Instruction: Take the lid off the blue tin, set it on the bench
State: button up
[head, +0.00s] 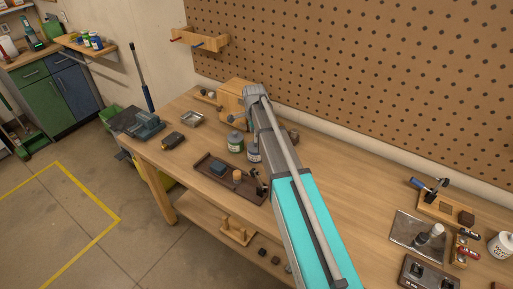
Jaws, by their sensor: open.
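On the wooden bench, a small blue-grey tin with a pale label (253,152) stands close to the left side of my arm, which hides part of its surroundings. It looks like the blue tin, but its lid is too small to make out clearly. A green tin with a pale label (236,142) stands just left of it. My arm reaches from the lower right over the bench towards the wooden box at the back. I cannot make out my gripper's fingers.
A brown tray (215,184) holding small items lies in front of the tins. A wooden box (235,96) stands behind them. A metal dish (192,119) and a dark block (173,140) lie to the left. The bench right of my arm (350,190) has clear room.

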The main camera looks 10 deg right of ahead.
aim_at(256, 144)
jog(key=shift+s+d+f+b, duration=0.1)
jog(key=shift+f+b, duration=0.4)
jog(key=shift+f, duration=0.15)
jog(key=shift+s+d+f+b, duration=0.1)
jog(key=shift+f+b, duration=0.4)
jog(key=shift+f, duration=0.1)
jog(key=shift+f+b, duration=0.85)
jog(key=shift+c, duration=0.3)
jog(key=c, duration=1)
